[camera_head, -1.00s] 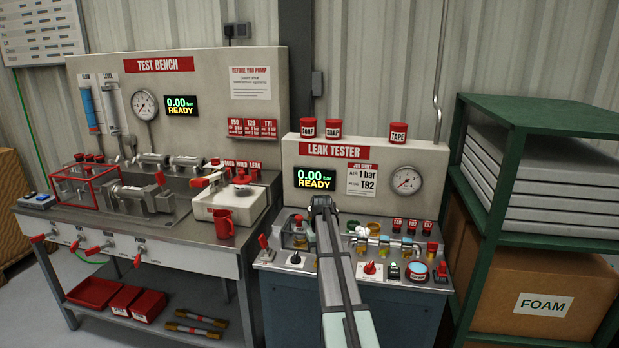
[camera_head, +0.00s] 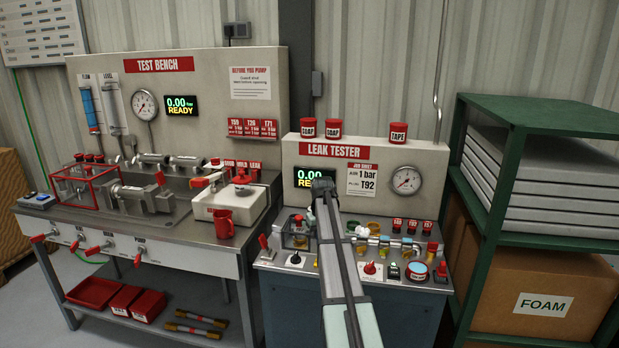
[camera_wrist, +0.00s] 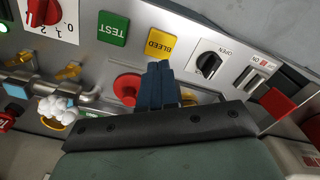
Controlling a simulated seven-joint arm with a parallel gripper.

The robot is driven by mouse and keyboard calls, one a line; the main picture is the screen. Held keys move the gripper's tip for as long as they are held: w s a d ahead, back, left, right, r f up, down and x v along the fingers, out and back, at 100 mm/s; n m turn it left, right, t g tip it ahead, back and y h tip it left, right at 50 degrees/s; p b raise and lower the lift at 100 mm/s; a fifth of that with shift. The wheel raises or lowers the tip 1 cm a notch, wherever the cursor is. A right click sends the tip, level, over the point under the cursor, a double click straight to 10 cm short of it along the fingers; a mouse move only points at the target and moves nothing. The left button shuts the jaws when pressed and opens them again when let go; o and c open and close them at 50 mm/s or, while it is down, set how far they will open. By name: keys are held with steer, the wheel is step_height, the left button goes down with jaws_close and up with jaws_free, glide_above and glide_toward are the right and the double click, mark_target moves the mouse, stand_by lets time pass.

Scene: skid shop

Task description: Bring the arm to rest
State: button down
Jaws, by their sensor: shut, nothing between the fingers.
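My arm extends from the bottom of the head view up in front of the leak tester (camera_head: 430,172). My gripper (camera_wrist: 160,72) shows in the wrist view as dark blue fingers closed together, with nothing between them. In the head view the arm's end covers part of the tester's green and yellow display (camera_head: 305,176), and the fingertips are hard to make out. In the wrist view the fingers appear over a panel near a red round knob (camera_wrist: 127,88) and a yellow BLEED label (camera_wrist: 162,41); I cannot tell the gap.
The tester's deck holds knobs, fittings, a clear box (camera_head: 296,238) and a white fluffy lump (camera_wrist: 58,108). A green shelf (camera_head: 545,118) with a FOAM carton (camera_head: 570,280) stands right.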

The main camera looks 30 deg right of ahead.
steer(key=shift+r, duration=0.35)
steer(key=s+a+f+n, duration=0.1)
steer(key=s+a+f, duration=0.3)
steer(key=a+f, duration=0.65)
steer(key=s+a+f+n, duration=0.1)
steer(key=s+a+f, duration=0.2)
steer(key=a+f, duration=0.7)
steer(key=s+a+f+n, duration=0.1)
steer(key=s+a+f, duration=0.3)
steer(key=s+a, duration=0.4)
steer(key=s+a+f, duration=0.3)
steer(key=s+a, duration=0.3)
steer(key=a, duration=0.4)
steer(key=s+f+g, duration=0.3)
steer(key=s+f, duration=0.7)
steer(key=s, duration=0.4)
steer(key=s+f+g, duration=0.3)
steer(key=s+f, duration=0.8)
steer(key=s, duration=0.4)
steer(key=shift+s+a+g, duration=0.25)
steer(key=shift+s+g, duration=0.05)
steer(key=shift+g, duration=0.1)
